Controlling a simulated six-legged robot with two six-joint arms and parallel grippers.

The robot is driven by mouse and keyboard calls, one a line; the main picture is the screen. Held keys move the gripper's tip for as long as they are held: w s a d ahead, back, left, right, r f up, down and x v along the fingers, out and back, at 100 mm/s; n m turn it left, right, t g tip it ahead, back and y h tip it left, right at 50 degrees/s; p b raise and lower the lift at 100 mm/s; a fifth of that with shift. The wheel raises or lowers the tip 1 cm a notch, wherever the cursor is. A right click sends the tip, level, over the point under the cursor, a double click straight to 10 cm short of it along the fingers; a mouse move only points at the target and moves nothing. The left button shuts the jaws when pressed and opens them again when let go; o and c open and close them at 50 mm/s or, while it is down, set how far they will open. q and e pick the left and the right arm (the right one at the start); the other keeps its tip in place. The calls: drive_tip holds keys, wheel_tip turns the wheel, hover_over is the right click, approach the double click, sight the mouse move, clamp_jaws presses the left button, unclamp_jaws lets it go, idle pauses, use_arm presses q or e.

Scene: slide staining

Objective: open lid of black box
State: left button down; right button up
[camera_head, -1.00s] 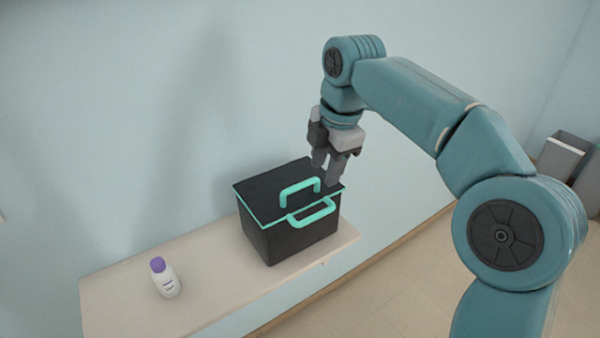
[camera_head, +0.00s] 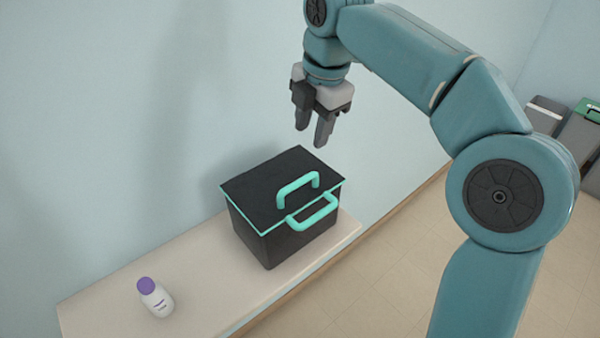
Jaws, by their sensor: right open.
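The black box (camera_head: 262,240) stands on a pale shelf against the wall. Its black lid (camera_head: 252,188) lies flat on top, with a teal edge. A teal handle (camera_head: 298,186) rises from the lid, and a second teal handle (camera_head: 312,218) sits on the box's front just below it. My right gripper (camera_head: 312,140) is open and empty. It points down and appears above the lid's back right part, apart from the lid and handles. My left gripper is not in view.
A white bottle with a purple cap (camera_head: 155,297) stands on the pale shelf (camera_head: 205,290) left of the box. Grey bins (camera_head: 577,140) stand on the floor at the far right. The shelf between bottle and box is clear.

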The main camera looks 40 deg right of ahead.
sight(301, 181)
drive_tip(key=f, duration=0.4)
drive_tip(key=w+f, duration=0.1)
drive_tip(key=f, duration=0.3)
drive_tip(key=a+f, duration=0.1)
drive_tip(key=f, duration=0.3)
drive_tip(key=shift+w+f, duration=0.35)
drive_tip(key=shift+w+d+f, duration=0.25)
drive_tip(key=shift+w+f, duration=0.3)
drive_tip(key=shift+s+r, duration=0.1)
drive_tip(key=shift+s, duration=0.1)
drive_tip(key=shift+s+a+r, duration=0.15)
drive_tip(key=shift+s, duration=0.05)
drive_tip(key=c, duration=0.3)
clamp_jaws()
drive_tip(key=shift+w, duration=0.2)
drive_tip(key=shift+s, duration=0.1)
